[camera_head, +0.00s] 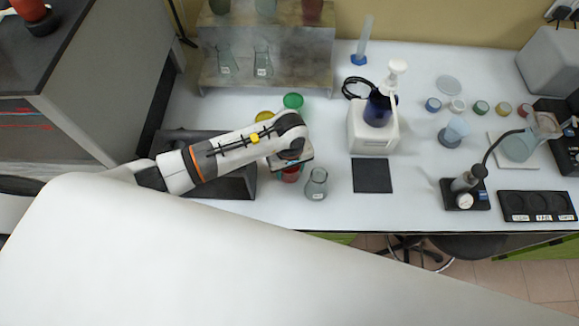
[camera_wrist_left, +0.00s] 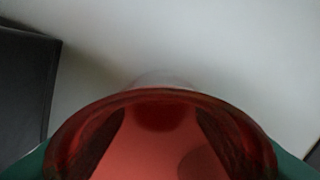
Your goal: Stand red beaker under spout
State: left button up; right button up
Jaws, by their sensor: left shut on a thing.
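The red beaker (camera_head: 290,174) shows partly below my left gripper (camera_head: 291,163), left of the middle of the white bench. It fills the lower part of the left wrist view (camera_wrist_left: 155,150), between the teal finger pads, and I look down into its red, see-through bowl. My left gripper is shut on it. I cannot tell whether its base touches the bench. A dispenser with a white pump head (camera_head: 397,68) and a dark blue bottle (camera_head: 378,108) stands to the right on a white block (camera_head: 372,138). My right gripper is not in view.
A clear glass flask (camera_head: 316,185) stands just right of the red beaker. A black mat (camera_head: 373,176) lies in front of the dispenser. Green (camera_head: 293,101) and yellow (camera_head: 264,116) round things lie behind my arm. A dark tray (camera_head: 236,184) is left. A shelf (camera_head: 266,62) stands behind.

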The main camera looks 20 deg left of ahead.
pick_arm(q)
jog(key=o, duration=0.9)
jog(key=shift+f, duration=0.1)
jog(key=shift+o, duration=0.3)
